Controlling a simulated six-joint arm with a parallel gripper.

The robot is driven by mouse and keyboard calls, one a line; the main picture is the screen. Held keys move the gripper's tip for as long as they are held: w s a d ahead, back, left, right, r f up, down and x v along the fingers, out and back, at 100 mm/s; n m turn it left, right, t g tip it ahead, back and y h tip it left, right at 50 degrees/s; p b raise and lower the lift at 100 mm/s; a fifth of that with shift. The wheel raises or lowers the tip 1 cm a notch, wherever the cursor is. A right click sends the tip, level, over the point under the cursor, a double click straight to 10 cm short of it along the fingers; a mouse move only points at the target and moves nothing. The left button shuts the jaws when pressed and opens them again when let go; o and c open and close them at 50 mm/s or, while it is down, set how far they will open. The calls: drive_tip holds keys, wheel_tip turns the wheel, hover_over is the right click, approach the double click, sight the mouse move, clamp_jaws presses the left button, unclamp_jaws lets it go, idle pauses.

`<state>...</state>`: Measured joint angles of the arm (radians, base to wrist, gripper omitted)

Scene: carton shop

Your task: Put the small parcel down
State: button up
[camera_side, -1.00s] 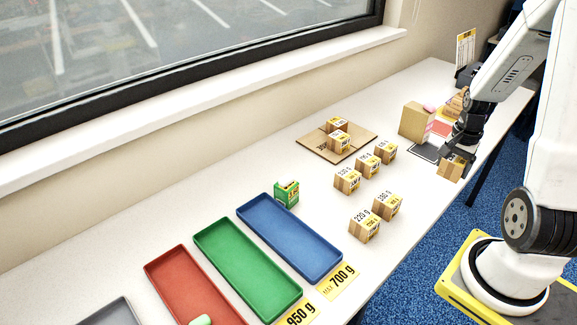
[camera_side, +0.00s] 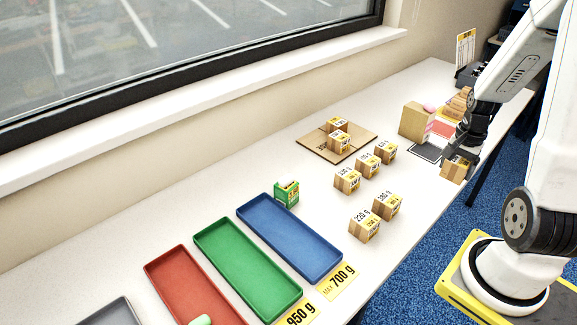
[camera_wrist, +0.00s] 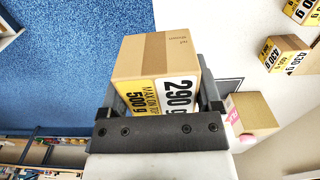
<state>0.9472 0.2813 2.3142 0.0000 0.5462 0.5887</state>
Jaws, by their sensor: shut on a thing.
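The small parcel (camera_side: 453,171) is a brown carton held at the table's front edge in the side view. In the wrist view the parcel (camera_wrist: 157,55) shows a white "290 g" label and a yellow "MAX ON TOP 500 g" label. My gripper (camera_side: 459,158) is shut on it, with one dark finger on each side in the wrist view. Blue floor shows beside the parcel there. I cannot tell whether its underside touches anything.
A taller brown carton (camera_side: 414,122) stands near a dark-bordered mat (camera_side: 425,153). Several labelled parcels (camera_side: 347,181) stand mid-table, and others sit on a flat cardboard sheet (camera_side: 312,147). Blue (camera_side: 290,238), green (camera_side: 246,270) and red (camera_side: 180,280) trays lie towards the front left.

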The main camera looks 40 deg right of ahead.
drive_tip(key=shift+w+d, duration=0.3)
drive_tip(key=shift+w, duration=0.3)
drive_tip(key=w+d+r, duration=0.1)
drive_tip(key=w+d, duration=0.1)
drive_tip(key=w, duration=1.9)
drive_tip(key=shift+w+d, duration=0.2)
drive_tip(key=shift+r, duration=0.1)
hover_over(359, 142)
drive_tip(key=shift+d+f, duration=0.1)
drive_tip(key=shift+f, duration=4.55)
